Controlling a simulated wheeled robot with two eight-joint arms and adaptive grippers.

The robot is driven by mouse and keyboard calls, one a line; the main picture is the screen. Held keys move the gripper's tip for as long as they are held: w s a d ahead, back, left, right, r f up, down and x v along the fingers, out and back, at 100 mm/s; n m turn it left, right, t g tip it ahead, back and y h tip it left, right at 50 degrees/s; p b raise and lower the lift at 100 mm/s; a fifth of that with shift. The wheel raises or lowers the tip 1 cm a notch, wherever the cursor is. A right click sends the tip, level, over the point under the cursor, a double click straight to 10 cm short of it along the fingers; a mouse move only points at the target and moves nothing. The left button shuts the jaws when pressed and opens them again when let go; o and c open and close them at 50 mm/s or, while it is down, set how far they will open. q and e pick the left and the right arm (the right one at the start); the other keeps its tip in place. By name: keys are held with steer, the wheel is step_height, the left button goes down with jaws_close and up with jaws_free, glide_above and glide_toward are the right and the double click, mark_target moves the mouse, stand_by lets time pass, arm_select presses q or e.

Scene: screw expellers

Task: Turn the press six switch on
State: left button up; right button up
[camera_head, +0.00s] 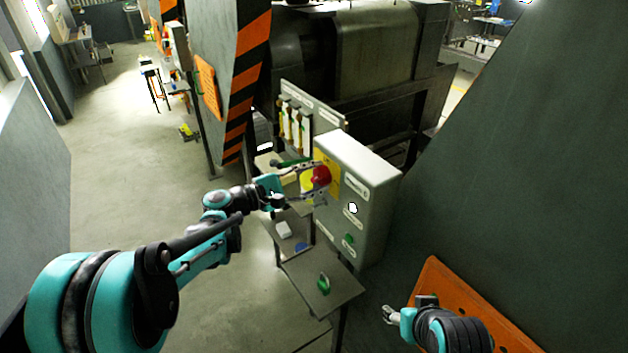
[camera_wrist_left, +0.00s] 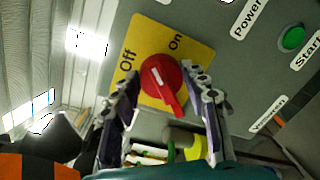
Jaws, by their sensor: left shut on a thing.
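The red rotary switch (camera_head: 321,175) sits on a yellow plate on the grey control box (camera_head: 372,180). In the left wrist view, the red switch (camera_wrist_left: 161,80) lies between the fingers, with its handle pointing down and slightly right. The yellow plate (camera_wrist_left: 150,45) reads "Off" at left and "On" at upper right. My left gripper (camera_head: 312,182) is shut on the red switch, one finger on each side; it also shows in the left wrist view (camera_wrist_left: 162,95). My right gripper (camera_head: 386,314) is apart from the box, low in the head view, with its small fingers spread and empty.
A green button (camera_wrist_left: 292,38) and several labels are on the box face. A small metal shelf (camera_head: 345,288) below carries a green object (camera_head: 323,284). An orange panel (camera_head: 440,285) is by my right arm. Open floor (camera_head: 150,190) lies to the left.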

arm_select(q)
steer(key=m+b, duration=0.1)
steer(key=m, duration=0.3)
steer(key=shift+s, duration=0.1)
steer(key=m, duration=0.4)
steer(key=shift+d+f+m+t+y+b, duration=0.1)
steer(key=shift+m+t+y+b, duration=0.2)
steer(key=shift+y+b, duration=0.1)
stand_by(0.4)
steer(key=o, duration=1.2)
steer(key=shift+c, duration=0.2)
steer(key=f+v, duration=0.1)
steer(key=v, duration=1.1)
steer(key=shift+r, duration=0.45)
steer(key=shift+s, duration=0.1)
